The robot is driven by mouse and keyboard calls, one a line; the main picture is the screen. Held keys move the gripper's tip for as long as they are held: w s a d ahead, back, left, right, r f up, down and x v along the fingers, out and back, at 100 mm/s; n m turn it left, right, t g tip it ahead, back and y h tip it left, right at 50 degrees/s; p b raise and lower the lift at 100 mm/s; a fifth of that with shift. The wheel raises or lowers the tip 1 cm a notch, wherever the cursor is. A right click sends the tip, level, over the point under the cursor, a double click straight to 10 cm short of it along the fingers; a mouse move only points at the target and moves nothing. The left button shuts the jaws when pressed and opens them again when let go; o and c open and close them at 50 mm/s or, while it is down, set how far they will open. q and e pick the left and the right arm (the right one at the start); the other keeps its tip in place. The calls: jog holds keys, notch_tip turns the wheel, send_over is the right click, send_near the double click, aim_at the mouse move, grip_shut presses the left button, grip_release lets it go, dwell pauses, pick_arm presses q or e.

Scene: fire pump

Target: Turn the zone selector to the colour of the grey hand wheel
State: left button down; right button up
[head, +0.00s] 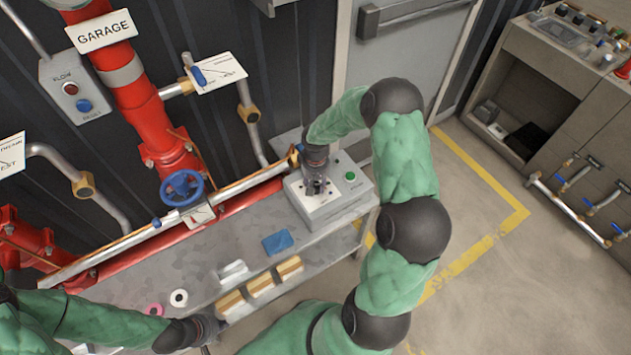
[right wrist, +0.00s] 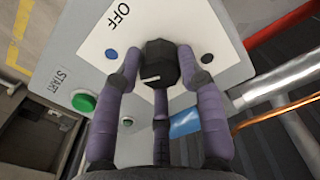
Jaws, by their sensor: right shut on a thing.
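The zone selector is a black faceted knob (right wrist: 160,62) with a short white mark, on a pale panel (right wrist: 137,38) lettered OFF. My right gripper (right wrist: 158,70) is shut on the knob, a finger on each side. In the head view, my right gripper (head: 316,186) covers most of the knob on the control box (head: 335,212). I see a blue hand wheel (head: 182,188), but no grey one. My left gripper (head: 214,326) is low at left; its jaw opening is unclear.
A green START button (right wrist: 83,101) is beside the selector. Open floor (head: 475,255) lies right.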

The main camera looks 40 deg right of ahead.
jog(key=n+p, duration=0.2)
jog(key=n, duration=0.4)
jog(key=shift+s+p, duration=0.1)
jog(key=shift+p, duration=0.25)
jog(key=n+p, duration=0.2)
jog(key=n, duration=0.4)
jog(key=shift+p, duration=0.3)
jog(key=n+p, duration=0.2)
jog(key=n, duration=0.3)
jog(key=shift+p, duration=0.4)
jog(key=n+p, duration=0.2)
jog(key=n, duration=0.3)
jog(key=shift+n+p, duration=0.3)
jog(key=o, duration=1.1)
jog(key=shift+o, duration=0.2)
